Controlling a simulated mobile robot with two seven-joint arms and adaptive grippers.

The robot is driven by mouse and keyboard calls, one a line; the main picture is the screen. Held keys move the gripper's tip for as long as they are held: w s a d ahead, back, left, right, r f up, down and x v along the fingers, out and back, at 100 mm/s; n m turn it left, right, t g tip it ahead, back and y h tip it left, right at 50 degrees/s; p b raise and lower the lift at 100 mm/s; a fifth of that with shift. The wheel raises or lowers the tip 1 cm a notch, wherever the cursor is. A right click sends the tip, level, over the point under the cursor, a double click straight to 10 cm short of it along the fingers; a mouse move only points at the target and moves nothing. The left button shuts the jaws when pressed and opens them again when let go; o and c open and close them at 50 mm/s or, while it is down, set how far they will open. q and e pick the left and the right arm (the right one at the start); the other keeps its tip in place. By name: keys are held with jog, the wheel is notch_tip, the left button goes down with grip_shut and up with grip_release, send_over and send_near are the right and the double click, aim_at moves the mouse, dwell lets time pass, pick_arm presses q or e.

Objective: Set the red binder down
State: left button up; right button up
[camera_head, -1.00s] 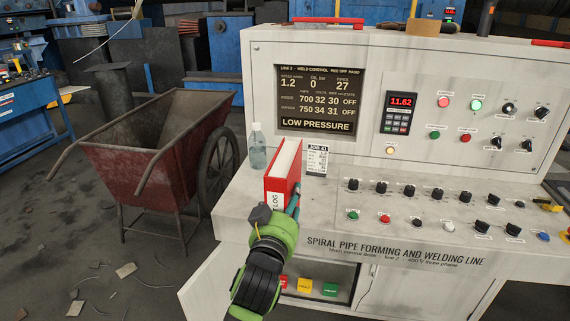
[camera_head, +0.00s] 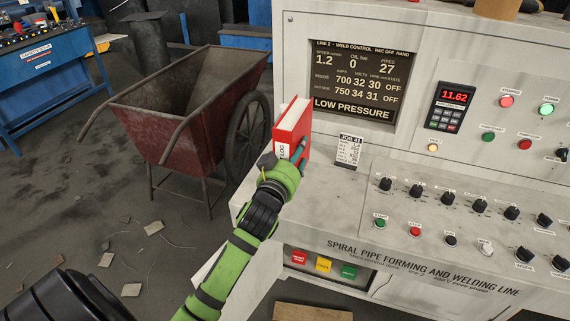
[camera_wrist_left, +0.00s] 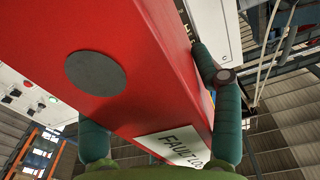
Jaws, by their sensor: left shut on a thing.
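The red binder (camera_head: 295,122) is at the left end of the grey control desk (camera_head: 325,190), roughly upright, with white page edges on top and a white label on its spine. My left gripper (camera_head: 292,160) is shut on its near, lower part. In the left wrist view the binder (camera_wrist_left: 140,60) fills the middle, with a dark round spot and a label starting "FAULT". The gripper's teal fingers (camera_wrist_left: 158,120) are on either side of it. The gripper hides the binder's lower edge, so I cannot tell whether it touches the desk. My right gripper is not in view.
A job card (camera_head: 348,151) stands right of the binder, near rows of knobs (camera_head: 450,198). The upright panel with its screen (camera_head: 351,80) rises behind. A red wheelbarrow (camera_head: 190,125) stands left of the desk. Bare desk top lies between the binder and knobs.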

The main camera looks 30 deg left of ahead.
pick_arm(q)
jog(key=a, duration=0.1)
jog(key=a+f, duration=0.1)
jog(key=shift+w+a+f, duration=0.1)
jog(key=shift+a+f, duration=0.05)
jog(key=shift+a, duration=0.2)
jog(key=f, duration=0.4)
jog(key=shift+w+a+f, duration=0.1)
jog(key=shift+a+f, duration=0.2)
jog(key=shift+a, duration=0.05)
jog(key=shift+f, duration=0.15)
jog(key=o, duration=1.7)
jog(key=shift+f, duration=0.1)
jog(key=shift+o, duration=0.2)
